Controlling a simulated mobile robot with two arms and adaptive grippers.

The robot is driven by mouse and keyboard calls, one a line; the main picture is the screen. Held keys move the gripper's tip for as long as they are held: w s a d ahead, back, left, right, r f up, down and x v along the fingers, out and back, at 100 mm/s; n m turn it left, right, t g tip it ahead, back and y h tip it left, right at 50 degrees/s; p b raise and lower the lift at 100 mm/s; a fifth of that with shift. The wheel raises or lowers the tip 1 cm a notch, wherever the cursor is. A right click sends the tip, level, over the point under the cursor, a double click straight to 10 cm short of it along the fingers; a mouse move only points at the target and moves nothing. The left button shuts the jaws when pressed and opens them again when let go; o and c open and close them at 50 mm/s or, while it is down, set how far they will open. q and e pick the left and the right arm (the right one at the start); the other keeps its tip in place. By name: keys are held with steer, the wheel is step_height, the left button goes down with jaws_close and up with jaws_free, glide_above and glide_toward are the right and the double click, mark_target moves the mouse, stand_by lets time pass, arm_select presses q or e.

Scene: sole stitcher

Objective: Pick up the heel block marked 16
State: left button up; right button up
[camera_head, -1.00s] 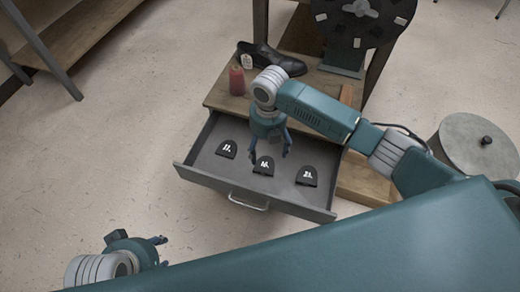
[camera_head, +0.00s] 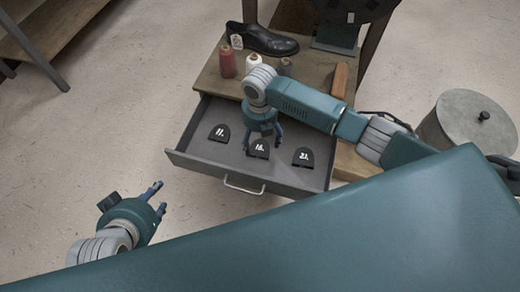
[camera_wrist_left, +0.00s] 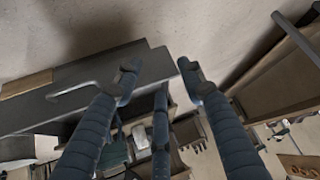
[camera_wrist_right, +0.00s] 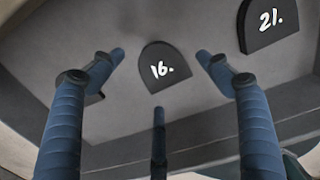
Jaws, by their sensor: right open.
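The heel block marked 16 (camera_head: 259,148) is a black, round-topped block lying in the open grey drawer (camera_head: 190,155), between the blocks marked 11 (camera_head: 220,133) and 21 (camera_head: 303,157). My right gripper (camera_head: 263,137) is open, directly above block 16 and partly in front of it. In the right wrist view, block 16 (camera_wrist_right: 163,64) lies between and beyond the spread fingers (camera_wrist_right: 160,75), with nothing held. My left gripper (camera_head: 160,198) is open and empty, away from the drawer at the lower left; its spread fingers show in the left wrist view (camera_wrist_left: 158,75).
On the wooden stand (camera_head: 215,83) behind the drawer are a red spool (camera_head: 227,64), a white spool (camera_head: 253,61) and a black shoe (camera_head: 264,40). A round grey drum (camera_head: 470,125) stands at the right. Floor at left is clear.

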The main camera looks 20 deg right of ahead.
mark_target(261, 147)
step_height(261, 147, down, 3)
steer(key=shift+f+b, duration=0.1)
steer(key=shift+b, duration=0.45)
arm_select(q)
steer(key=w+d+r+t+h, duration=0.1)
steer(key=w+d+r+t, duration=0.1)
steer(key=w+r, duration=0.3)
steer(key=shift+w+d+r+t, duration=0.15)
steer(key=shift+w+t, duration=0.45)
steer(key=shift+t, duration=0.2)
arm_select(e)
steer(key=shift+c, duration=0.3)
steer(key=c, duration=1.5)
steer(key=shift+d, duration=0.1)
